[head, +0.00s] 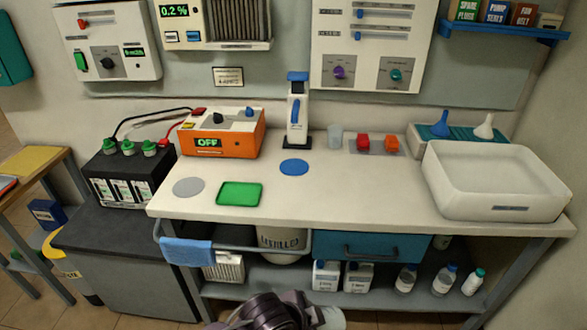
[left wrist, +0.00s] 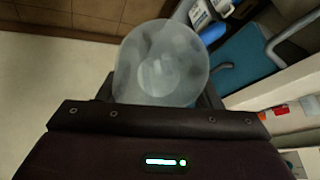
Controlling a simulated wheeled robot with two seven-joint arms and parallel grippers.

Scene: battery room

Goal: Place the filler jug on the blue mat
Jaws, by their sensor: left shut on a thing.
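The blue mat (head: 294,167) is a small round disc lying bare on the bench, in front of the blue-and-white upright device. My left gripper (left wrist: 158,92) is shut on a translucent, whitish round vessel, which I take to be the filler jug (left wrist: 160,55). The left wrist view looks at its round end, and the dark gripper body hides its lower part. In the head view my left arm shows at the bottom edge, in front of the bench and apart from the mat. A pale piece beside it is probably the jug, mostly cut off. My right gripper is not in view.
A green mat (head: 240,194) and a grey disc (head: 188,187) lie left of the blue mat. The blue-and-white device (head: 297,112) stands just behind it. A rail (head: 285,252) runs along the front.

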